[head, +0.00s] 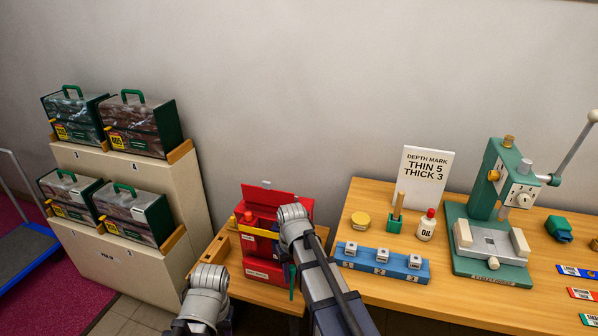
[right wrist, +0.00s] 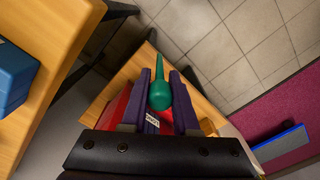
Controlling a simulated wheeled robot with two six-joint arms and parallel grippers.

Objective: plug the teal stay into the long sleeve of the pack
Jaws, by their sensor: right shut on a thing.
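The red pack (head: 262,270) stands on a small wooden table, with white labels on its front and a raised red back panel. My right arm reaches over its right side and hides part of it. In the right wrist view my right gripper (right wrist: 159,92) is shut on the teal stay (right wrist: 159,95), which has a rounded end between the purple fingers and a thin tip pointing away. A thin green piece of the stay (head: 291,283) shows beside the pack's right side in the head view. Only a grey link of my left arm shows.
The bigger table at right holds a blue block rack (head: 384,262), an oil bottle (head: 427,226), a yellow tin (head: 361,220) and a green press (head: 490,220). A shelf unit (head: 120,262) with several bagged comforters (head: 140,125) stands at left.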

